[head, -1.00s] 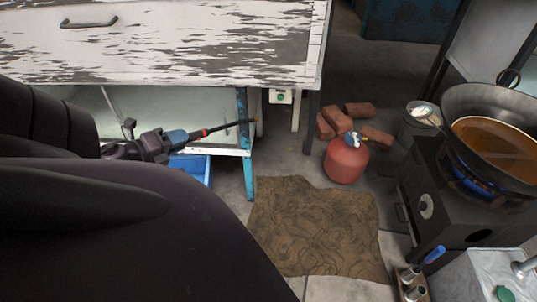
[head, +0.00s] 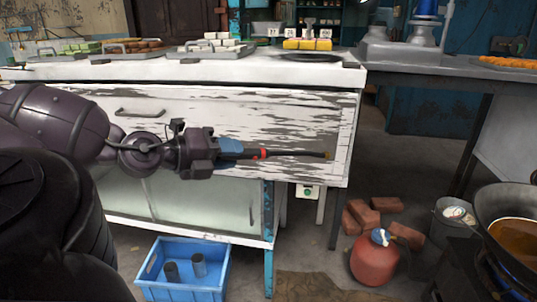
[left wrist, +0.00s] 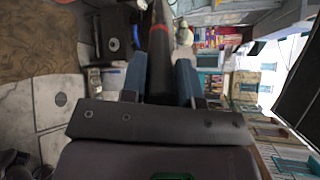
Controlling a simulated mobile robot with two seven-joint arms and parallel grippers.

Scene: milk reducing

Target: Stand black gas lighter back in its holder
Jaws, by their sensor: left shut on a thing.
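My left gripper (head: 238,152) is shut on the black gas lighter (head: 295,154), a long dark rod with a red band. It holds the lighter roughly level, tip to the right, in front of the peeling white cabinet. In the left wrist view the lighter (left wrist: 159,60) sits between the blue fingers of the left gripper (left wrist: 162,80) and points away from the wrist. I cannot make out the lighter's holder for certain in the current views. My right gripper is not in view.
The white counter (head: 300,75) carries several food trays. A blue crate (head: 185,291) with two cups stands on the floor. A red gas bottle (head: 373,262) and bricks (head: 362,215) lie right of the cabinet. A wok (head: 510,215) is at the right edge.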

